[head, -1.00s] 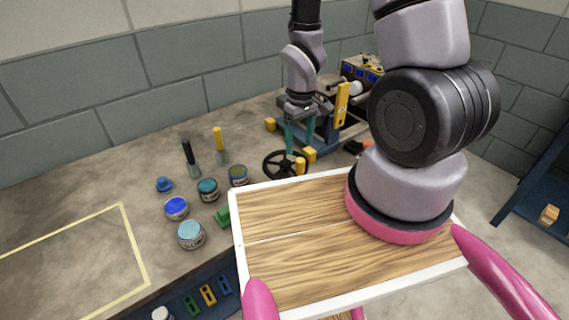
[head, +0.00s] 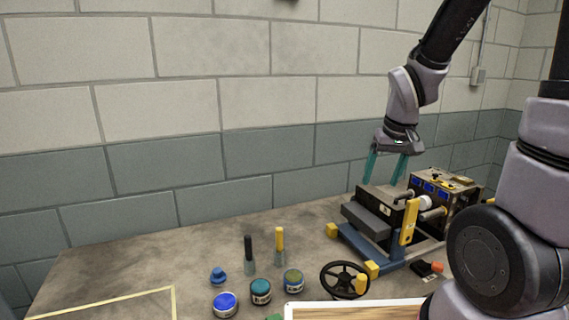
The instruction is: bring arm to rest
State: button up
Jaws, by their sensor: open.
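My gripper (head: 386,168) hangs from my arm at the right of the head view, with its two teal fingers pointing down. The fingers are apart and nothing shows between them. The gripper is in front of the wall, and in the picture its tips come just above the dark machine (head: 380,218) on the blue base. I cannot tell the exact gap between tips and machine. My arm's large lower joints fill the right edge of the view.
A black handwheel (head: 345,283) is at the machine's front. A control box (head: 445,200) stands behind it. Several paint tins, such as the teal one (head: 260,291), and two upright handled tools (head: 280,250) stand left on the workbench (head: 130,262). A yellow-outlined area is at left; the bench's back left is clear.

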jog(key=s+r+m+t, duration=0.1)
jog(key=s+r, duration=0.2)
jog(key=r, duration=0.3)
jog(key=s+r+m+t+y, duration=0.1)
jog(key=s+r, duration=0.2)
jog(key=r, duration=0.3)
jog(key=s+d+r+m+t, duration=0.1)
jog(key=s+r+m, duration=0.1)
jog(key=r, duration=0.4)
jog(key=shift+s+r+t, duration=0.25)
jog(key=shift+s+t, duration=0.15)
jog(key=shift+s, duration=0.5)
